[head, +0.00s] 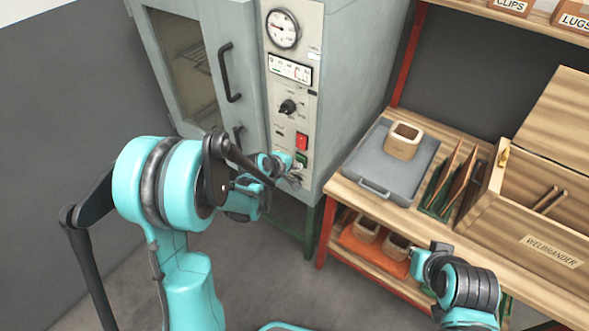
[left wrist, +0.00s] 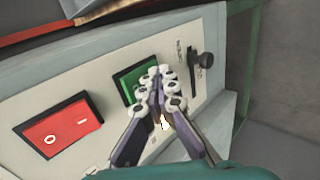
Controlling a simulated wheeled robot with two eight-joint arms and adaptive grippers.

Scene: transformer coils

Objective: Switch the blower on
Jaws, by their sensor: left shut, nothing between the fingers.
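The grey oven-like cabinet has a pale control panel (head: 291,75) on its front. Low on the panel are a red rocker switch (head: 302,141) and, below it, a green switch (head: 301,159). In the left wrist view the red switch (left wrist: 60,125) bears a white circle and a bar. My left gripper (head: 294,178) is shut and empty at the panel. In the left wrist view its fingertips (left wrist: 159,80) overlap the green switch (left wrist: 140,74) and hide part of it. I cannot tell whether they touch it. A black lever (left wrist: 201,68) sits beyond the green switch.
Above the switches are a black knob (head: 288,107) and a round gauge (head: 283,29). The cabinet door with a black handle (head: 228,73) is closed. To the right, a wooden bench holds a grey tray (head: 367,168) and an open wooden box (head: 545,205).

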